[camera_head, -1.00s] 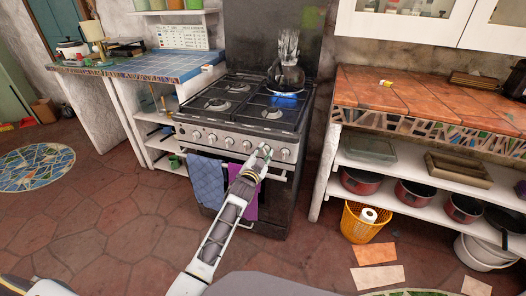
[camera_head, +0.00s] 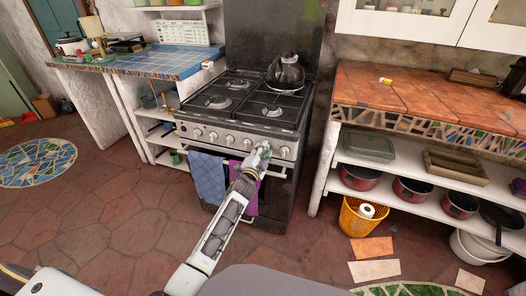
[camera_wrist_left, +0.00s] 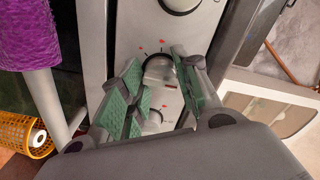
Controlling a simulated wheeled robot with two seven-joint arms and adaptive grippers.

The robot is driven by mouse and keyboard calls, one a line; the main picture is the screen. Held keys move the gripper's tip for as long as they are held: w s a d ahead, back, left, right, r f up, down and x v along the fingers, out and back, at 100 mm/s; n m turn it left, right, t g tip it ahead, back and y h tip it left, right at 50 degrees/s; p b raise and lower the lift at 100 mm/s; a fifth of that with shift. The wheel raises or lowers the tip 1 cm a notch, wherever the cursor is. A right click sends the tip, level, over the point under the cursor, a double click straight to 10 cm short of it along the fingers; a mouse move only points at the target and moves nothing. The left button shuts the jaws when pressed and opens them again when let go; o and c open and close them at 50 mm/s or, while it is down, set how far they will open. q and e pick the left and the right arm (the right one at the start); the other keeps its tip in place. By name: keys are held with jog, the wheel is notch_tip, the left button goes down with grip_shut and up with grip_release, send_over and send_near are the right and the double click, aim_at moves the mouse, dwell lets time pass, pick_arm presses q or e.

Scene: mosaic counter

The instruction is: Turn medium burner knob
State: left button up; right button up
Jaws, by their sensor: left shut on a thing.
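The stove (camera_head: 222,126) has a row of round silver knobs along its front panel. My left gripper (camera_head: 262,153) is at the right part of that row. In the left wrist view, its green-padded fingers are shut on a silver knob (camera_wrist_left: 160,70), one on each side. Red marks show on the panel around this knob. A dark kettle (camera_head: 287,73) stands on the back right burner, and no flame shows under it. The gripper hides part of the knob row in the head view. My right gripper is not in view.
A blue towel (camera_head: 208,178) and a purple towel (camera_head: 236,174) hang on the oven handle. A tiled counter (camera_head: 420,99) stands to the right, with pans on shelves and a yellow basket (camera_head: 352,222) below. Loose tiles (camera_head: 374,270) lie on the floor.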

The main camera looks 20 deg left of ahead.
pick_arm(q)
jog(key=shift+d, duration=0.1)
jog(key=o, duration=1)
jog(key=shift+s, duration=0.2)
jog(key=shift+s+a, duration=0.15)
jog(key=shift+s, duration=2.75)
jog(key=shift+s+a, duration=0.1)
jog(key=shift+s, duration=2.8)
